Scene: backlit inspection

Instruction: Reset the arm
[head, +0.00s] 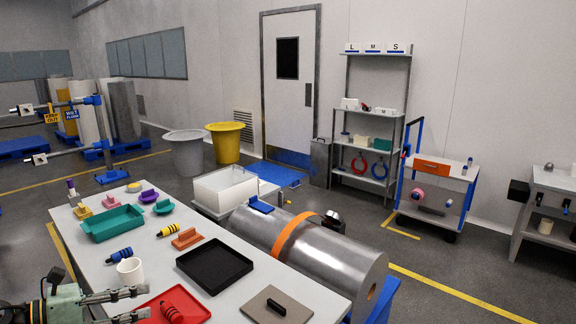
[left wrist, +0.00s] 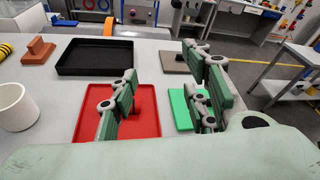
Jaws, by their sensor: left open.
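My left gripper (head: 146,302) comes in low at the left of the head view, over the near part of the white table (head: 90,262). In the left wrist view its fingers (left wrist: 163,66) are apart with nothing between them. A red tray (head: 196,299) lies just beyond and below the fingers, with a red ribbed piece (head: 171,312) on it. The red tray also shows in the left wrist view (left wrist: 90,125), partly hidden by a finger. My right gripper does not show.
A white mug (head: 131,271) stands close to the left gripper. A black tray (head: 214,266), a taupe board (head: 270,307), an orange-brown block (head: 187,239) and a teal tray (head: 112,223) are on the table. A green piece (left wrist: 181,108) lies near the fingers. A big metal cylinder (head: 340,265) lies beyond.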

